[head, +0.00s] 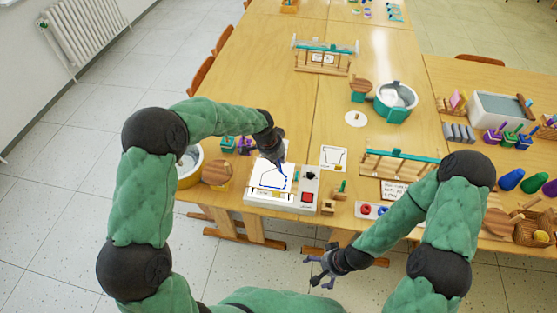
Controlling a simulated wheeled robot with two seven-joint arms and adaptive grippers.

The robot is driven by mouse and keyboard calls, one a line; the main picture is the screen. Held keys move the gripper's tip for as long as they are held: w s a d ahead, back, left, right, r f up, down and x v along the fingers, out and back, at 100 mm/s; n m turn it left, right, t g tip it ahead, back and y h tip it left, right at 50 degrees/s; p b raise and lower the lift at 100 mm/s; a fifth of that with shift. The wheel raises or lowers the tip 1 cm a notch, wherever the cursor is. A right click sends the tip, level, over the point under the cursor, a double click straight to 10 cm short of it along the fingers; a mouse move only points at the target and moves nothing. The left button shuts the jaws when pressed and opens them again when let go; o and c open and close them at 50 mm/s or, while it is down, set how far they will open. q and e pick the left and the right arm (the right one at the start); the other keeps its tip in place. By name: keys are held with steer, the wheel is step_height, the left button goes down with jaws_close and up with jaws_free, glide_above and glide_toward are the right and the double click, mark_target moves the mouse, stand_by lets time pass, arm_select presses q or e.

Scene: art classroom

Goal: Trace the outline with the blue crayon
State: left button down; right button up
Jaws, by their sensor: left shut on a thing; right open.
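A white sheet (256,183) lies on the wooden table in front of me and bears a partly blue outline. The blue line shows along its lower left, bottom and right side. My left gripper (283,158) is above the upper right part of the sheet, pointing down. It is shut on the blue crayon (284,168), whose tip is at or very near the paper at the outline's right side; I cannot tell if it touches. My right gripper (322,272) is open and empty, in front of the table's near edge and away from the sheet.
A box with a red button (307,197) stands just right of the sheet. A card with a drawn shape (334,157) lies beyond it. A yellow-rimmed bowl (190,167) and a round wooden lid (216,172) stand to the left.

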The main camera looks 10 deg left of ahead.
arm_select(q)
steer(key=shift+r, duration=0.15)
steer(key=shift+r+p, duration=1.35)
steer(key=shift+r, duration=0.55)
steer(key=shift+a, duration=0.1)
